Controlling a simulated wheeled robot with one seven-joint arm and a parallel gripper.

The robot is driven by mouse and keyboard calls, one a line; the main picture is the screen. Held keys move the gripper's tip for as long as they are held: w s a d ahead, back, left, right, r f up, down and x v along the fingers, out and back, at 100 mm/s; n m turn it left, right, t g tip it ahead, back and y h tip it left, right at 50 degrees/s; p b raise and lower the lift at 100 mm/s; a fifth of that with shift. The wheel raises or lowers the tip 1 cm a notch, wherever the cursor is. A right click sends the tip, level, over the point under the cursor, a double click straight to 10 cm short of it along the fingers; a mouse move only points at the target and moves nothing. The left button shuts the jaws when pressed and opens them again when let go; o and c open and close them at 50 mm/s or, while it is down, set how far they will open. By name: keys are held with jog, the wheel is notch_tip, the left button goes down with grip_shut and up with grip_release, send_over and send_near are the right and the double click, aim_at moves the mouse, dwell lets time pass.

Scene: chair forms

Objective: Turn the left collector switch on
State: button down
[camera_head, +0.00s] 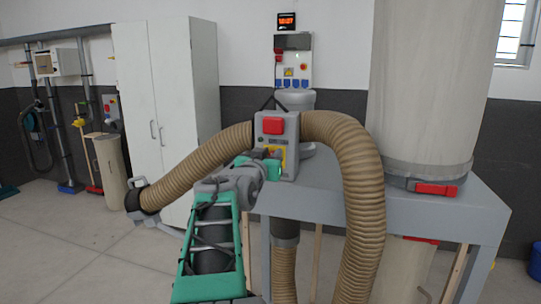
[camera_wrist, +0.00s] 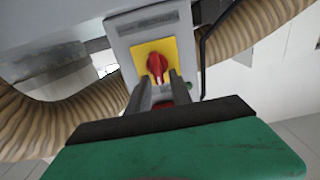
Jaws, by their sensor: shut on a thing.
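The collector switch is a red rotary knob (camera_wrist: 157,63) on a yellow plate (camera_wrist: 142,50), seen in the wrist view. The plate is on the front of a grey switch box (camera_head: 291,131), which also carries a red block (camera_head: 273,125) higher up in the head view. My gripper (camera_wrist: 160,76) is at the plate, its two grey fingers on either side of the red knob and shut on it. In the head view my gripper (camera_head: 272,157) covers part of the yellow plate (camera_head: 279,153) and hides the knob. The knob's exact setting cannot be told.
Brown ribbed hoses (camera_head: 355,150) arch on both sides of the switch box. A grey metal stand (camera_head: 440,214) carries a large pale collector bag (camera_head: 430,80) at right. A white cabinet (camera_head: 165,100) stands behind at left. Floor is open at lower left.

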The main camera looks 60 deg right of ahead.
jog(key=shift+f+b, duration=0.15)
jog(key=shift+b, duration=0.4)
jog(key=shift+s+d+f+m+b, duration=0.1)
jog(key=shift+s+f+m+b, duration=0.25)
jog(key=shift+m+b, duration=3.05)
jog(key=shift+s+d+f+m+b, duration=0.1)
jog(key=shift+s+f+m+b, duration=0.2)
jog(key=shift+m+b, duration=3.1)
jog(key=shift+s+f+m+b, duration=0.35)
jog(key=shift+m+b, duration=1.85)
jog(key=shift+b, duration=2.3)
jog(key=c, duration=1.5)
grip_release()
jog(key=shift+o, duration=0.2)
jog(key=shift+r, duration=0.1)
